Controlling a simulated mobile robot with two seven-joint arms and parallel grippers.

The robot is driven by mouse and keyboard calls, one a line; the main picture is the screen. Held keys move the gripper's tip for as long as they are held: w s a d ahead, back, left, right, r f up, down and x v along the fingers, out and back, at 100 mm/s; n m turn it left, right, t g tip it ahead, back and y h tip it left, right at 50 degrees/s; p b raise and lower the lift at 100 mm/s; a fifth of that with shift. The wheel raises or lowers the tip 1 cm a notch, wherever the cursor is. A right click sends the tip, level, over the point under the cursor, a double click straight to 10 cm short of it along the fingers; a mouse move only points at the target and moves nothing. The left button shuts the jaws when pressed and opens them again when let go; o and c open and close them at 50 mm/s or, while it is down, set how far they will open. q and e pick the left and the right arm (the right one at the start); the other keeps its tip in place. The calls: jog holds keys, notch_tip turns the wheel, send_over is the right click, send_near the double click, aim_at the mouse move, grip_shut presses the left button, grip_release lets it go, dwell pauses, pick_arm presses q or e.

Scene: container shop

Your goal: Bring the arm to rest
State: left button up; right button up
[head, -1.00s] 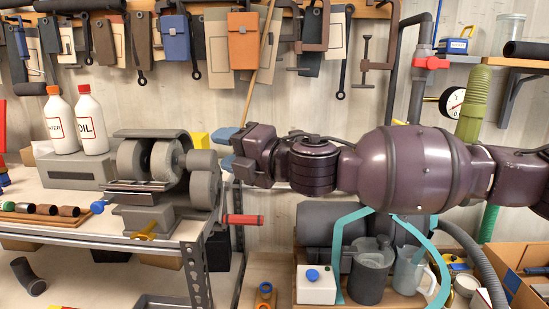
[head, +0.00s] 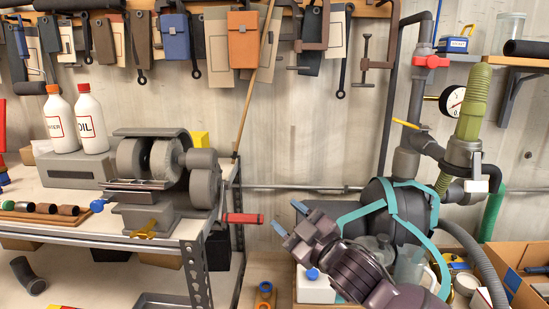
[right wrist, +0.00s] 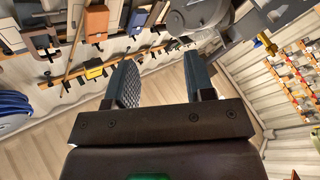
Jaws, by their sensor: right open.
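My right arm enters from the bottom right of the head view. My right gripper (head: 283,228) points up and to the left, with blue-grey fingers apart and nothing between them. It is right of the workbench and in front of the wall and the shelf with jugs. In the right wrist view the two fingers (right wrist: 163,84) are spread with an empty gap. My left gripper is not in the head view.
A bench grinder (head: 165,165) and two white bottles (head: 91,120) stand on the workbench at the left. A red handle (head: 242,219) juts from its right end. A dark tank with teal straps (head: 388,190), a white canister (head: 316,288) and a cardboard box (head: 515,262) are close to my right arm.

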jog(key=s+d+f+m+h, duration=0.3)
jog(key=d+f+m+h, duration=0.15)
jog(key=d+f, duration=0.45)
jog(key=s+d+f+m+h, duration=0.4)
jog(key=d+f+m, duration=0.3)
jog(key=f, duration=0.5)
jog(key=s+d+f+m+g+h, duration=0.1)
jog(key=s+d+f, duration=0.3)
jog(key=s+f, duration=0.4)
jog(key=s+d+f+m+g+h, duration=0.1)
jog(key=s+d+f+g+h, duration=0.2)
jog(key=s+f, duration=0.6)
jog(key=s+d, duration=0.1)
jog(key=s, duration=0.1)
jog(key=shift+s+d, duration=0.3)
jog(key=shift+s, duration=0.1)
jog(key=shift+m, duration=0.25)
